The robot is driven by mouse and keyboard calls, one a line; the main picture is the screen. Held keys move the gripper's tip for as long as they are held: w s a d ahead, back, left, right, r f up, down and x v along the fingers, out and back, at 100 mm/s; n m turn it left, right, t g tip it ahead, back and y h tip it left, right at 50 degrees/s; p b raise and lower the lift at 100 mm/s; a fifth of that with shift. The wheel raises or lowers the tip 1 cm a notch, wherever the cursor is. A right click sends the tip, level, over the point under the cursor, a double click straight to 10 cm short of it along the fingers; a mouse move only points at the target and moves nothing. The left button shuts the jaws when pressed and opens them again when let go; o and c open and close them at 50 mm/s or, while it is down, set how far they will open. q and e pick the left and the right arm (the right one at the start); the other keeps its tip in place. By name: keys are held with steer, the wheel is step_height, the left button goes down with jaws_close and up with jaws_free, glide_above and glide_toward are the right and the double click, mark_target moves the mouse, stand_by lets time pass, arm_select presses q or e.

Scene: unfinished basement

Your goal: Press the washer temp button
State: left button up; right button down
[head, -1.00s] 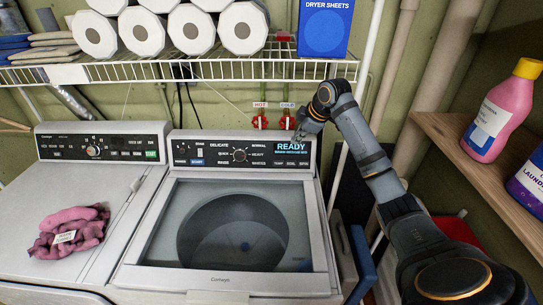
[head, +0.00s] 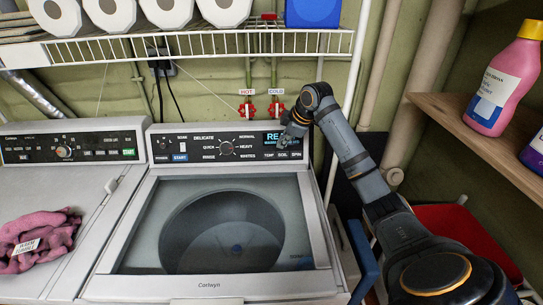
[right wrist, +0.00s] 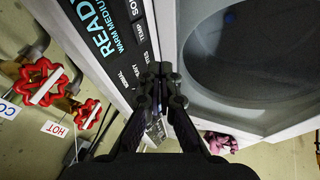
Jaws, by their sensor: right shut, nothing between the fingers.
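The washer (head: 133,225) is the right-hand machine, with a glass lid and a dark control panel (head: 200,144). The temp button (head: 269,155) is on the panel's lower right, under the lit READY display (head: 270,138), left of the soil and spin buttons. My right gripper (head: 284,144) is shut and empty, in front of the display's right part, just above the button row. In the right wrist view the shut fingertips (right wrist: 161,71) are near the panel, below the TEMP label (right wrist: 139,38). I cannot tell whether they touch. My left gripper is not in view.
A wire shelf (head: 200,43) with paper rolls and a blue box (head: 313,12) hangs above. Red hot and cold valves (head: 247,110) are behind the panel. A second machine (head: 70,185) with a pink cloth (head: 38,238) stands left. A wooden shelf (head: 470,130) with bottles is right.

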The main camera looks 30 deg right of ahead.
steer(key=p, duration=0.3)
glide_toward(269, 155)
steer(key=a+f, duration=0.1)
steer(key=f, duration=0.1)
steer(key=a+f, duration=0.2)
steer(key=shift+s+a+f, duration=0.1)
steer(key=shift+a+f, duration=0.05)
steer(key=shift+f, duration=0.2)
steer(key=shift+w+d+f, duration=0.2)
steer(key=shift+w+d, duration=0.15)
steer(key=shift+w, duration=0.1)
steer(key=shift+w+d+f, duration=0.2)
steer(key=shift+w+d, duration=0.15)
steer(key=shift+w, duration=0.15)
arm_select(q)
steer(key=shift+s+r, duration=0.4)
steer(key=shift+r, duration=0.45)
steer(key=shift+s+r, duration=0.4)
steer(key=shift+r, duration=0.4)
arm_select(e)
steer(key=shift+w+d+f, duration=0.35)
steer(key=shift+w, duration=0.15)
